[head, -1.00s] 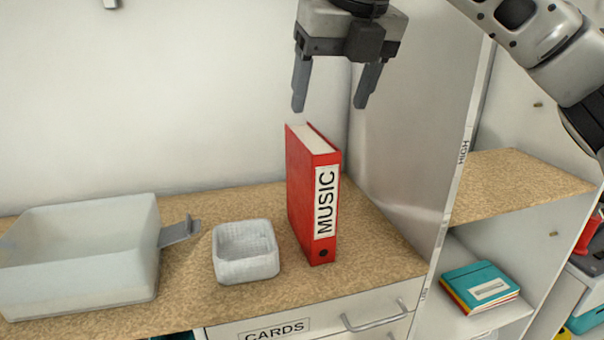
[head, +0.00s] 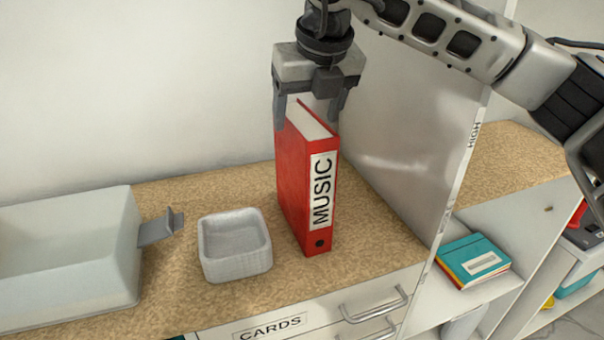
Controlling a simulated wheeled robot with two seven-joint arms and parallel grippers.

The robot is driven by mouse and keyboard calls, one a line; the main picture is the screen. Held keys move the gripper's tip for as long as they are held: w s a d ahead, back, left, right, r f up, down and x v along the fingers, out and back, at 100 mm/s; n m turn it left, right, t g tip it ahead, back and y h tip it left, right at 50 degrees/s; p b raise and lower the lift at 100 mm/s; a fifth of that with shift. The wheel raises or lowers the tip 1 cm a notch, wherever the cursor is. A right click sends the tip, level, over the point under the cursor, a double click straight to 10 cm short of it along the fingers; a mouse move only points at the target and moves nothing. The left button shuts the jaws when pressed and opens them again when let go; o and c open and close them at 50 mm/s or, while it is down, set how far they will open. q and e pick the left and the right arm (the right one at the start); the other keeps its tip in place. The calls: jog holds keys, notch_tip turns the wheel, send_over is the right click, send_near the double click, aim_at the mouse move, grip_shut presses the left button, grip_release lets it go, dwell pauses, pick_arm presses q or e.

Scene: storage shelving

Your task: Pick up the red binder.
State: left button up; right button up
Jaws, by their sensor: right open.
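The red binder (head: 293,183) stands upright on the speckled brown shelf top, its spine with a white MUSIC label facing the front right. My right gripper (head: 309,120) is directly above it, pointing down. Its fingers are open and reach to either side of the binder's top edge, one at the left side and one at the right. Whether the fingers touch the covers cannot be told. My left gripper is not in view.
A small white woven basket (head: 234,246) stands just left of the binder. A pale bin (head: 75,262) with a grey handle (head: 161,228) is farther left. A grey upright panel (head: 412,165) rises to the right. A CARDS drawer (head: 290,323) is below.

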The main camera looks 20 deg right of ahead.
aim_at(302, 177)
jog(key=p+x, duration=0.1)
jog(key=x, duration=0.3)
jog(key=shift+w+a+f+p, duration=0.1)
jog(key=shift+w+f+p, duration=0.1)
jog(key=shift+p, duration=0.1)
jog(key=shift+w+f, duration=0.1)
jog(key=shift+f, duration=0.2)
jog(key=shift+f+b, duration=0.25)
jog(key=shift+b, duration=0.3)
jog(key=shift+c, duration=0.3)
jog(key=shift+r, duration=0.1)
grip_shut()
